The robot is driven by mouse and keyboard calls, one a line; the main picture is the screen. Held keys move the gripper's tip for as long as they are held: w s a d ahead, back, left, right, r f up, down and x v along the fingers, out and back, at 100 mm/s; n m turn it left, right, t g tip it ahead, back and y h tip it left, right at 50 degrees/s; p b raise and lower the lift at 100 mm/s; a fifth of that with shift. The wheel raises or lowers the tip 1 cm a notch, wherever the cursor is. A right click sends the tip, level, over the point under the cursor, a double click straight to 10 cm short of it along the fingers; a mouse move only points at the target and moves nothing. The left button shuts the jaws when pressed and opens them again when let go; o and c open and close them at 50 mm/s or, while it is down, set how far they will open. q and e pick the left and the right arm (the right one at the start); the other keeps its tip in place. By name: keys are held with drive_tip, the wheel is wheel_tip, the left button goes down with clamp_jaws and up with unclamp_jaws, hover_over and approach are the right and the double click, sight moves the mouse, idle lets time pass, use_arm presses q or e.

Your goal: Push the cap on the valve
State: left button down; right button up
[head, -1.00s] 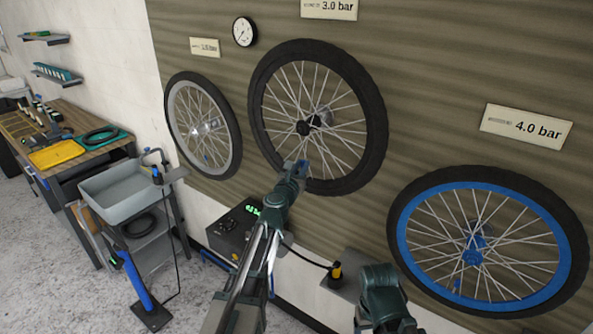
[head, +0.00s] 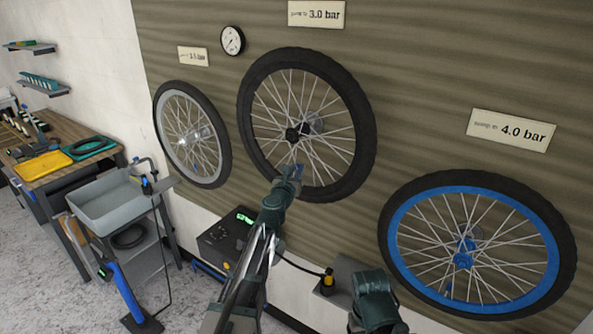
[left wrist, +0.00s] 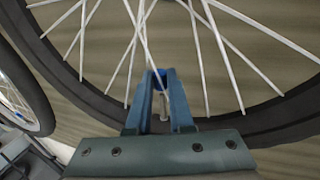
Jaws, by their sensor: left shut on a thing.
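The middle wheel (head: 369,130) with a black tyre hangs on the wall board. My left gripper (head: 294,170) is at the lower inside of its rim. In the left wrist view the gripper (left wrist: 161,78) is shut on a small blue cap (left wrist: 160,72) between its fingertips. A thin metal valve stem (left wrist: 164,105) shows just below the cap, between the fingers, in line with it. I cannot tell whether the cap is seated on the valve. My right arm's end (head: 375,298) is low at the right, and its fingers cannot be made out.
A grey-rimmed wheel (head: 161,110) hangs at left and a blue-rimmed wheel (head: 397,222) at right. White spokes (left wrist: 225,60) surround the left fingers. A pump box (head: 222,240) and a small shelf (head: 345,272) are below. A grey basin (head: 100,205) stands at left.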

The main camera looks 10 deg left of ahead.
use_arm(q)
drive_tip(key=shift+f+b, duration=0.85)
drive_tip(key=shift+b, duration=0.05)
idle(1.6)
drive_tip(key=shift+c, duration=2)
unclamp_jaws()
drive_tip(key=s, duration=1)
drive_tip(key=shift+a, duration=0.25)
drive_tip(key=shift+d, duration=0.1)
